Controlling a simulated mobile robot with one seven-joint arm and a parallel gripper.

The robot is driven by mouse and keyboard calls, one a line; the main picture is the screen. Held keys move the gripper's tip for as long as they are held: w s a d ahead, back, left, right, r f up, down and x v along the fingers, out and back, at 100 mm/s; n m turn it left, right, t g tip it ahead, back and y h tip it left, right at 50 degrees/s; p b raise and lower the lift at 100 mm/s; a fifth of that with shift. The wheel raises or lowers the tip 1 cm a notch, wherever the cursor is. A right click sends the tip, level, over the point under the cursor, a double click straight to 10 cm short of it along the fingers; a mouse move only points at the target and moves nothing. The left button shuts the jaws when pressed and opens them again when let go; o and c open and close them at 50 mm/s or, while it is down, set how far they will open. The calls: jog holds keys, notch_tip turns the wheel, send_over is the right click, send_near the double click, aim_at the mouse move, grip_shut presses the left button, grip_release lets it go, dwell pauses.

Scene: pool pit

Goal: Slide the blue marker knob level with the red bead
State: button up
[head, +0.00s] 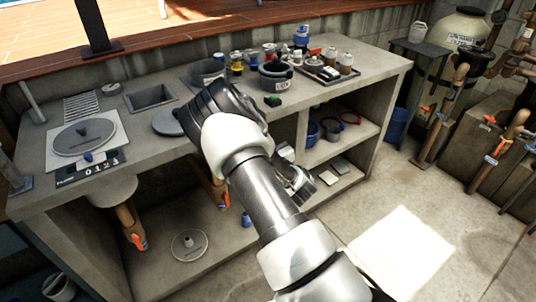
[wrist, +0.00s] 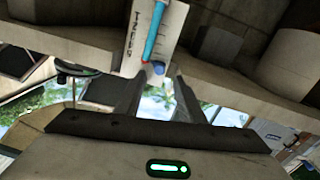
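In the wrist view a white plate (wrist: 130,45) with dark lettering carries a slim light-blue tube (wrist: 154,30). A small blue knob (wrist: 158,68) is at the plate's lower end, close to the tube's end. A small reddish spot (wrist: 146,62) shows beside the tube's lower end; it is too small to tell if it is the bead. My gripper (wrist: 159,84) is open, with the knob just beyond and between its fingertips in the picture. Contact cannot be told. In the head view my arm hides the plate and the knob.
A concrete counter (head: 375,75) carries jars, a tray and a round lid (head: 84,136) above a number panel (head: 90,168). Shelves (head: 340,140) open below it. Pipes with orange handles stand at the right. The floor (head: 400,215) at the right is clear.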

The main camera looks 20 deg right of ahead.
jog(key=v, duration=1.1)
jog(key=shift+s+p, duration=0.2)
jog(key=shift+p, duration=0.1)
jog(key=shift+d, duration=0.1)
jog(key=w+d+r+m+g+h, duration=0.1)
jog(key=d+r+m+g+h, duration=0.15)
jog(key=r, duration=0.35)
jog(key=w+d+r+m+g+h, duration=0.1)
jog(key=r+m+g+h, duration=0.1)
jog(key=r+m+h, duration=0.3)
jog(key=s+a+r+n+g+y, duration=0.1)
jog(key=s+a+r+g, duration=0.2)
jog(key=s, duration=0.7)
jog(key=s+a+r+n+g+y, duration=0.1)
jog(key=s+a+r+g, duration=0.2)
jog(key=s, duration=0.6)
jog(key=s+a+r+n+g+y, duration=0.1)
jog(key=s+a+r, duration=0.3)
jog(key=s, duration=0.6)
notch_tip(320, 180, up, 20)
jog(key=d+p, duration=0.1)
jog(key=p, duration=1.7)
jog(key=shift+f+p, duration=0.2)
jog(key=shift+p, duration=0.2)
